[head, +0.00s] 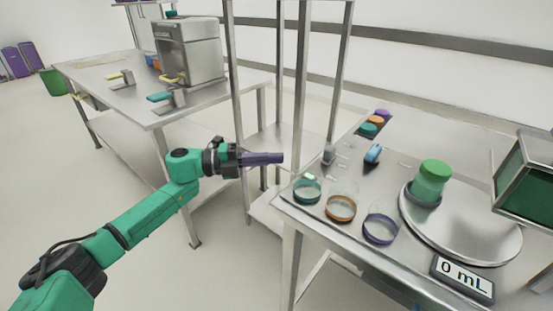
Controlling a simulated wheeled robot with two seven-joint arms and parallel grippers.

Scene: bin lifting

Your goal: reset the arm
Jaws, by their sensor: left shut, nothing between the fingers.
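My left arm, green with black joints, comes in from the lower left of the head view. My left gripper (281,158) has purple fingers, shut with nothing between them. It points right and is in the air in front of a metal rack, short of the right-hand table's near left corner. My right arm and gripper do not show.
The steel table (335,238) at the right holds several colour-ringed jars, a green-topped container (433,180) on a round scale plate (480,240), and a display reading 0 mL (462,280). A coffee machine (188,52) stands on the back left table. Metal posts (300,70) rise between the tables.

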